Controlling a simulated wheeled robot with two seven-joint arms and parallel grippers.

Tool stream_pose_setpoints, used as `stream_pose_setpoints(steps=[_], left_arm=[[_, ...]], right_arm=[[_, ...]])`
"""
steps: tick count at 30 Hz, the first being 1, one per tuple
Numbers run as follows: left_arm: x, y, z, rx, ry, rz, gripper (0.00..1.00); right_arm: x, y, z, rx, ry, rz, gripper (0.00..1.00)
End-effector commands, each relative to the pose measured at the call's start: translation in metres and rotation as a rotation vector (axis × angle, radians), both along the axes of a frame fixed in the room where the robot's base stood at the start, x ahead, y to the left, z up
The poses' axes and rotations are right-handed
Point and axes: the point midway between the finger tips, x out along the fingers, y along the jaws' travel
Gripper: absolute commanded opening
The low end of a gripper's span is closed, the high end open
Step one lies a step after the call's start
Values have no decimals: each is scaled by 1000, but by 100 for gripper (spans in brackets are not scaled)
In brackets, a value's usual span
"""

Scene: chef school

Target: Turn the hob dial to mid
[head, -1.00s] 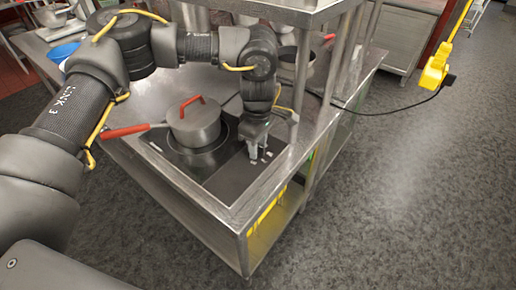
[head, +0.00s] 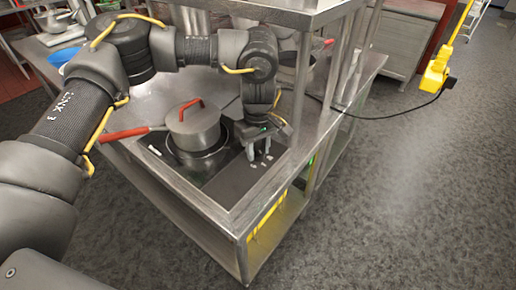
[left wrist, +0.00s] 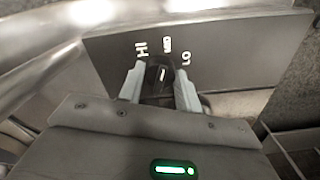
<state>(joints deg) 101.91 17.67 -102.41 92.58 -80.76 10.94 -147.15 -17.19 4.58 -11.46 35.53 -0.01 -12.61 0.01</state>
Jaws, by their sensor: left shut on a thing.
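The hob dial (left wrist: 157,76) is a small black knob with a white mark, on a dark panel labelled HI, a middle symbol and LO in the left wrist view. My left gripper (left wrist: 158,88) has its two pale fingers on either side of the dial and is shut on it. The white mark points up, roughly toward the middle symbol (left wrist: 167,45). In the head view the left gripper (head: 259,152) points down at the panel (head: 232,183) at the right of the hob. The dial cannot be made out there.
A grey pot (head: 195,131) with red handles stands on the hob beside the gripper. A steel shelf (head: 285,12) on posts overhangs the counter close to my arm. The counter's steel front edge (head: 230,222) is clear. Open floor (head: 400,200) lies to the right.

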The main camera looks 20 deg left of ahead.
Motion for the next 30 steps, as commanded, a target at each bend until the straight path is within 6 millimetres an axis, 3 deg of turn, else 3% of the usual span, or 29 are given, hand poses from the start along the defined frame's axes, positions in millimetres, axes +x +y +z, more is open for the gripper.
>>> stream_pose_setpoints(steps=[8,9,13,23,30], left_arm=[[0,-1,1,-3,-2,0,11],[0,-1,1,-3,-2,0,38],[0,-1,1,-1,-1,0,55],[0,0,2,-1,-1,0,56],[1,-1,38,-2,-6,0,56]], right_arm=[[0,0,0,0,0,0,60],[0,0,0,0,0,0,60],[0,0,0,0,0,0,60],[0,1,-1,0,0,0,60],[0,1,-8,1,0,0,60]])
